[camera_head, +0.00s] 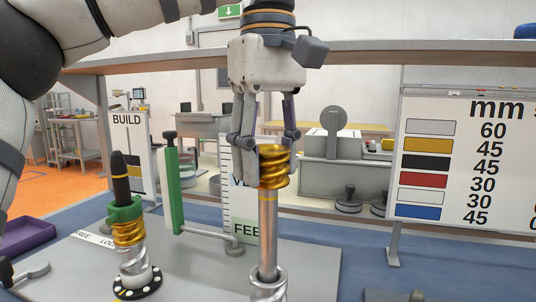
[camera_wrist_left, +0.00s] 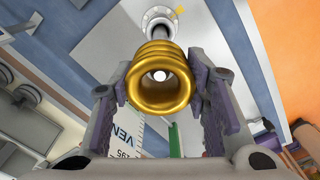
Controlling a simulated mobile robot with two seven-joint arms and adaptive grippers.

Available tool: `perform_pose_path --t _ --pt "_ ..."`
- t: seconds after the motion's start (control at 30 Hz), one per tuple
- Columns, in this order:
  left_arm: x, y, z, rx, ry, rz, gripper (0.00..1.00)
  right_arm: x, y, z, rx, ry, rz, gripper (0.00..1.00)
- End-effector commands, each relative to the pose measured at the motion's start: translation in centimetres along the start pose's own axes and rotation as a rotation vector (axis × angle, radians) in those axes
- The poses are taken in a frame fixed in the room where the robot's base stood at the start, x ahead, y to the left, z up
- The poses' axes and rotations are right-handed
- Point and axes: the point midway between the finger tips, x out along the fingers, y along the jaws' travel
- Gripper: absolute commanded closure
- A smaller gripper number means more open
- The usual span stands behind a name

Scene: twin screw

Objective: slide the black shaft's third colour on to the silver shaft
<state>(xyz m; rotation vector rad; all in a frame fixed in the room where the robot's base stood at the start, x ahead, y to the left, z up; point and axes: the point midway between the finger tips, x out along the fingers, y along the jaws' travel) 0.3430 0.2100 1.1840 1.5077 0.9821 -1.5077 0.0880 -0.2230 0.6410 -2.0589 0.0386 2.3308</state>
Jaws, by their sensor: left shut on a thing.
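My left gripper (camera_head: 268,148) points down and is shut on a gold screw element (camera_head: 273,169), one finger on each side. The gold element is at the top of the upright silver shaft (camera_head: 268,232); in the head view I cannot tell how far the shaft is inside it. The left wrist view shows the gold element (camera_wrist_left: 160,88) between the fingers, in line with the shaft beyond. A silver screw element (camera_head: 268,289) surrounds the shaft's foot. The black shaft (camera_head: 120,178) stands at left with a green collar (camera_head: 125,210), a gold element (camera_head: 129,233) and a silver element (camera_head: 134,262).
A green upright plate (camera_head: 174,190) on a post stands between the shafts. A ruler board marked FEED (camera_head: 240,215) is behind the silver shaft. A colour-length board (camera_head: 460,160) is at right, a BUILD board (camera_head: 130,150) at back left. A purple tray (camera_head: 28,236) lies far left.

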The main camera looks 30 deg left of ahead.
Motion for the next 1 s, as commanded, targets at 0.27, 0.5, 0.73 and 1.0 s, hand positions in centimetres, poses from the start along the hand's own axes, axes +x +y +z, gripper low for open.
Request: perform_pose_path --t 0.27,0.5,0.73,1.0 --pt "1.1 0.0 0.0 0.0 0.001 0.0 0.95 0.0 0.0 0.0 0.0 0.0 0.0 0.6" --pt "2.3 0.0 0.0 0.0 0.001 0.0 0.95 0.0 0.0 0.0 0.0 0.0 0.0 0.6" --pt "3.4 0.0 0.0 0.0 0.0 0.0 0.95 0.0 0.0 0.0 0.0 0.0 0.0 0.6" --pt "4.8 0.0 0.0 0.0 0.001 0.001 0.95 0.0 0.0 0.0 0.0 0.0 0.0 0.6"
